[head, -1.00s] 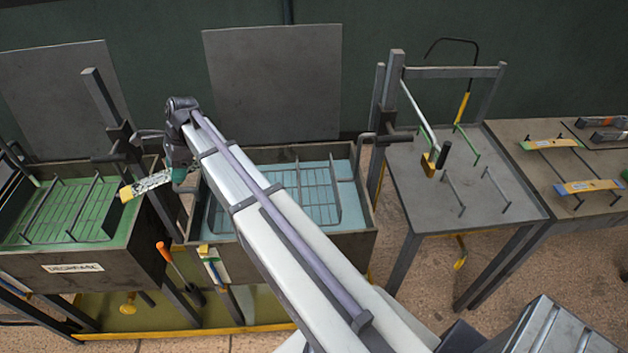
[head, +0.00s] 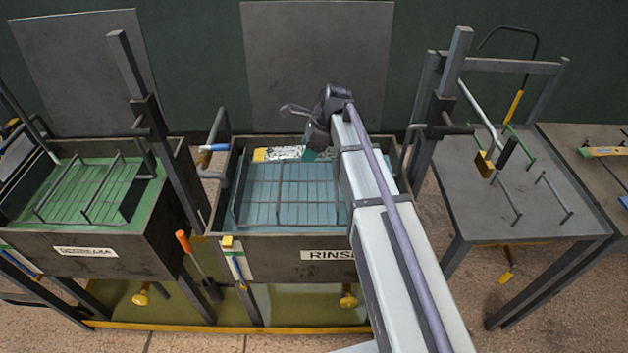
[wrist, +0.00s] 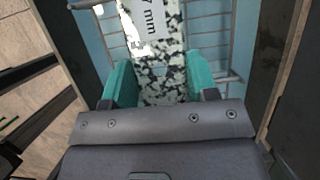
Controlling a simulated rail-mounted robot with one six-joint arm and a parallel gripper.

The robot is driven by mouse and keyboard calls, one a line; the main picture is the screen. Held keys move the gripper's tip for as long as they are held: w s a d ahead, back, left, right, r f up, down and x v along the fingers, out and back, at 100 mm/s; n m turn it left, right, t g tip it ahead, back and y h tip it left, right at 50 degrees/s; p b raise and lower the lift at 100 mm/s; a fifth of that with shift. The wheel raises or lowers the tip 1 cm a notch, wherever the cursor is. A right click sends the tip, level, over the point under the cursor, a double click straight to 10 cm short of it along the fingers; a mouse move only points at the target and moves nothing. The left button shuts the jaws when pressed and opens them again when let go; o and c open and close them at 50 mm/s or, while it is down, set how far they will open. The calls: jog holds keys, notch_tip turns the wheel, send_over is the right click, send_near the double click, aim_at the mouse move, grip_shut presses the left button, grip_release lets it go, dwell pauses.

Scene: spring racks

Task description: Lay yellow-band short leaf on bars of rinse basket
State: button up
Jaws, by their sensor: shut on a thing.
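The yellow-band short leaf (head: 279,154) is a speckled black-and-white strip with a yellow end at its left. My gripper (head: 312,152) is shut on its right part and holds it over the back of the rinse basket (head: 290,205). In the wrist view the speckled leaf (wrist: 160,75) runs away between the green fingers of my gripper (wrist: 154,85), with a "7 mm" marking on it. The basket's wire bars (wrist: 205,45) show behind it. I cannot tell whether the leaf touches the bars.
The rinse tank (head: 285,247) holds the basket in blue liquid. A tank of green liquid (head: 95,195) with its own basket stands at the left, an upright post (head: 150,120) between them. A grey table (head: 490,190) with pegs stands at the right.

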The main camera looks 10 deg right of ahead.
jog(key=shift+f+b, duration=4.5)
jog(key=shift+f, duration=0.6)
jog(key=shift+f, duration=0.1)
jog(key=o, duration=1.2)
